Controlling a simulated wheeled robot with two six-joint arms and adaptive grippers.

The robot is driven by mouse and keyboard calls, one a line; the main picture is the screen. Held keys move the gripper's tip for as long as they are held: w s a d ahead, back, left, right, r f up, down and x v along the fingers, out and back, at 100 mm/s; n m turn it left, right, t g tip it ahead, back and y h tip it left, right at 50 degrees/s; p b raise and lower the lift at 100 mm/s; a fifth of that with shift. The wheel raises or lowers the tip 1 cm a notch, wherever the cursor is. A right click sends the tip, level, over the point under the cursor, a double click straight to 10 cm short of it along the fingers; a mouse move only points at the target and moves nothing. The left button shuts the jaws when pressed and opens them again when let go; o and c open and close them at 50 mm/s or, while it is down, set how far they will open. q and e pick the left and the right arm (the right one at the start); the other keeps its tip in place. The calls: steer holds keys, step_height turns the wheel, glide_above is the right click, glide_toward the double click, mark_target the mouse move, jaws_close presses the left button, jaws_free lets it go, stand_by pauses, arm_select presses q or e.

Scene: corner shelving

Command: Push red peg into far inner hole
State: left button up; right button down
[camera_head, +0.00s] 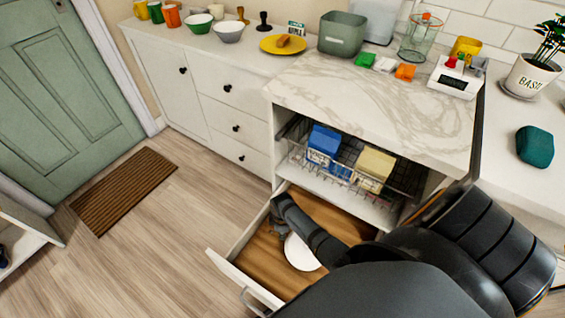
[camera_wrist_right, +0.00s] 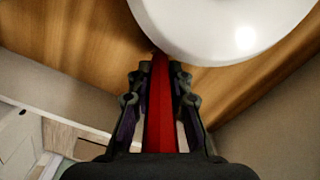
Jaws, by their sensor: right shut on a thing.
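A long red peg (camera_wrist_right: 160,115) lies between the fingers of my right gripper (camera_wrist_right: 160,75) in the right wrist view. The gripper is shut on it. The peg's far end shows just past the fingertips, close to the rim of a white round dish (camera_wrist_right: 225,25); I cannot tell whether they touch. In the head view my right gripper (camera_head: 279,224) is low inside an open wooden-floored drawer (camera_head: 258,255), beside the dish (camera_head: 300,254). The peg cannot be made out there. No hole shows in either view. My left gripper is out of view.
Above the drawer, a wire basket (camera_head: 340,172) holds a blue box (camera_head: 323,143) and a cream box (camera_head: 374,166). The marble counter (camera_head: 390,105) carries small coloured blocks and a white scale (camera_head: 456,80).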

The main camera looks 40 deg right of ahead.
steer(key=shift+f+b, duration=1)
steer(key=shift+f, duration=0.5)
steer(key=c, duration=1.2)
jaws_free()
steer(key=shift+o, duration=0.2)
step_height(320, 180, up, 12)
steer(key=shift+r, duration=0.1)
